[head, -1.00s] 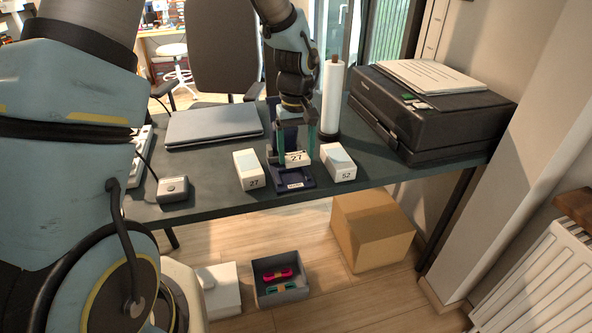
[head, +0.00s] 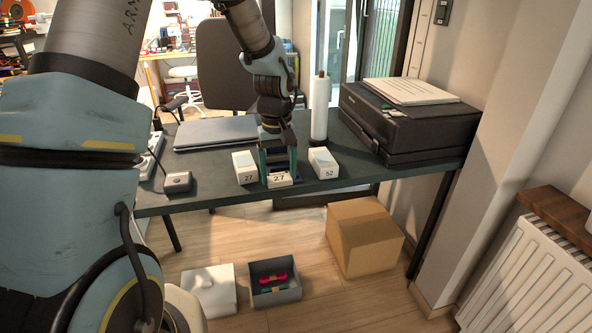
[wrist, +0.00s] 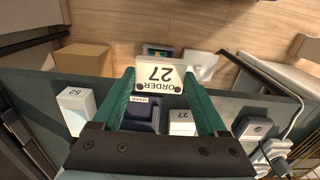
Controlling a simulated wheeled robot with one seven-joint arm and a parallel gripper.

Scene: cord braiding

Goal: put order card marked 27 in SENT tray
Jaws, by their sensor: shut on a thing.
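My gripper (head: 278,172) is shut on the order card marked 27 (head: 280,180), at the front edge of the desk. In the wrist view, the white card (wrist: 160,73) reads ORDER 27 upside down between the green fingers of my gripper (wrist: 160,82). A dark blue stand (wrist: 142,114) with a small white label lies below and behind the card; whether they touch I cannot tell. A white box marked 27 (head: 245,168) and one marked 52 (head: 323,164) flank the card. I cannot make out a tray marked SENT.
The desk (head: 205,191) also holds a closed laptop (head: 217,133), a small grey device (head: 178,181), a white roll (head: 320,108) and a black printer (head: 403,120). On the floor are a cardboard box (head: 364,238), a grey bin (head: 275,295) with coloured things, and a white item (head: 209,291).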

